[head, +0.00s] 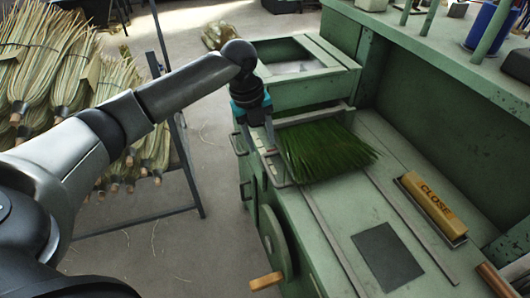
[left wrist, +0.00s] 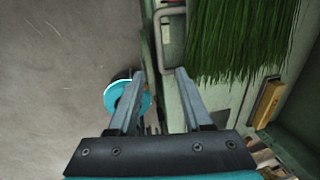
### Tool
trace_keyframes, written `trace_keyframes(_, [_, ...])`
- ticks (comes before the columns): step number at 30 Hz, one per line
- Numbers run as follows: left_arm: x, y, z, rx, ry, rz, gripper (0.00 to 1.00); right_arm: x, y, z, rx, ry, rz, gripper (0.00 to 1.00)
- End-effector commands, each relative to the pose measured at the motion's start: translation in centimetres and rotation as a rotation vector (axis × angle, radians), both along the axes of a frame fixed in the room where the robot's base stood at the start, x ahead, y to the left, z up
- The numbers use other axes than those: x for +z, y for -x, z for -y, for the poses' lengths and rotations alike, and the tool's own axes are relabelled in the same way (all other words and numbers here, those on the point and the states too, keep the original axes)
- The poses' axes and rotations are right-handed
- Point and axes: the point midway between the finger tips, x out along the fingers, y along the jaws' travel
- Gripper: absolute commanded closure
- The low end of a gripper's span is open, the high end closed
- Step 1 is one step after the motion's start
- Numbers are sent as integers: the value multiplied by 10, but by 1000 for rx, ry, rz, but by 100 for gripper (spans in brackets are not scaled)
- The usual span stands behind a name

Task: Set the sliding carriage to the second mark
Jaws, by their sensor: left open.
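A bent metal handle (head: 277,170) sticks out at the left edge of the green machine's bench, beside a bundle of green bristles (head: 322,148). It also shows in the left wrist view (left wrist: 163,25). I cannot tell for sure which part is the sliding carriage, and no numbered marks can be read. My left gripper (head: 262,145) is open and empty, pointing down near this handle and left of the bristles. In the left wrist view its two fingers (left wrist: 160,74) are apart, with the handle just beyond the tips. My right gripper is not in view.
A wooden block lettered "CLOSE" (head: 434,206) and a dark square plate (head: 388,256) lie on the bench. A handwheel (head: 274,242) with a wooden knob (head: 266,281) is on the machine's side. Brooms (head: 50,60) fill a rack at left.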

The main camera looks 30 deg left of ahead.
Motion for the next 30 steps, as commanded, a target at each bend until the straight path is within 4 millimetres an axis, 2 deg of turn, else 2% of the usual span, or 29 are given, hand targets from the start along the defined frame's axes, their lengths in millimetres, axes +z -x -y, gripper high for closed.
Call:
trace_keyframes(3, [21,3,-3,-1,-1,2,50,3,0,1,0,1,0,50])
trace_keyframes(9, [36,5,-5,1,0,0,50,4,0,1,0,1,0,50])
trace_keyframes(30, [37,5,-5,0,-1,-1,50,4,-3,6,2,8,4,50])
